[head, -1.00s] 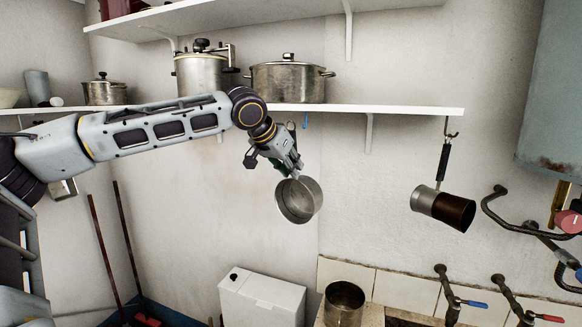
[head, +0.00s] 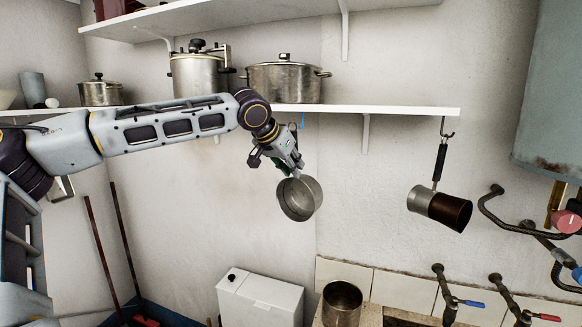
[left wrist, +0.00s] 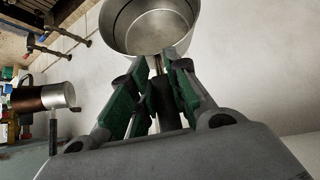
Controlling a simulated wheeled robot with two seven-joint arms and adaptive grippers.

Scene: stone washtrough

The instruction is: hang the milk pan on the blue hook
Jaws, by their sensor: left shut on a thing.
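The milk pan (head: 299,198), a grey metal pan, hangs in front of the wall below the lower shelf. My left gripper (head: 288,163) is shut on its handle, most of which the fingers hide in the head view. The left wrist view shows the pan's bowl (left wrist: 150,28) beyond the green-padded fingers (left wrist: 152,95), with the thin handle between them. The blue hook (head: 303,120) shows under the shelf edge, just above and slightly right of the gripper. The handle's upper end is hard to make out, and I see no contact with the hook. My right gripper is not in view.
The lower shelf (head: 400,110) carries several pots above the arm. A brown and silver pot (head: 440,207) hangs from a dark hook (head: 447,133) to the right. A metal pot (head: 342,303) stands below near the taps. The wall between the two hanging pans is clear.

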